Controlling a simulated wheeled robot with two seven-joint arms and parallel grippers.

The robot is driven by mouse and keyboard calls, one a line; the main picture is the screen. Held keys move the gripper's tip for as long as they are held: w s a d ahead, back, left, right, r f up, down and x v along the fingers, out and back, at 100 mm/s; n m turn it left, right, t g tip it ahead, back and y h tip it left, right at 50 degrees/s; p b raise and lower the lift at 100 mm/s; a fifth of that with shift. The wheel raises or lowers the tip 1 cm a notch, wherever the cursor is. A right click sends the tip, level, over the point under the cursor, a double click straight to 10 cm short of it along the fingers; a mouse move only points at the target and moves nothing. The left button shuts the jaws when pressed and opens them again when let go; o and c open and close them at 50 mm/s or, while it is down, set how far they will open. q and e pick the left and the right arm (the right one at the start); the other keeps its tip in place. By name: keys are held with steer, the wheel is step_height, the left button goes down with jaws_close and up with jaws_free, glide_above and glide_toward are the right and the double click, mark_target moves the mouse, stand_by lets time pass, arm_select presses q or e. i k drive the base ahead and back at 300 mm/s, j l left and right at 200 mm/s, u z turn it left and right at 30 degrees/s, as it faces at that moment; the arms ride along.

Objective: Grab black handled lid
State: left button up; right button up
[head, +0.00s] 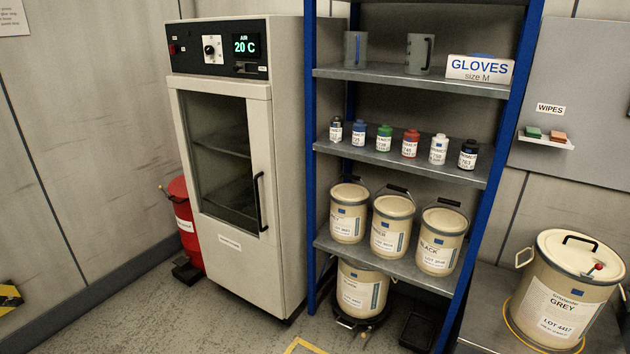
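A large cream drum (555,305) labelled GREY stands upright at the right on a low grey surface. Its round lid (566,254) is on top and carries a black arched handle (580,238). A small red-tipped part (597,267) sticks up near the lid's front right edge. The right side of the drum is close to the picture's edge. Neither of my grippers shows in the head view, so nothing is seen touching the lid.
A blue-framed shelf rack (478,230) left of the drum holds cream buckets (391,226), small bottles and a glove box (479,69). A cabinet (232,250) stands farther left. A wall board (575,90) with a small wipes shelf (545,141) is above the drum.

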mark_target(570, 253)
steer(key=z, duration=1.55)
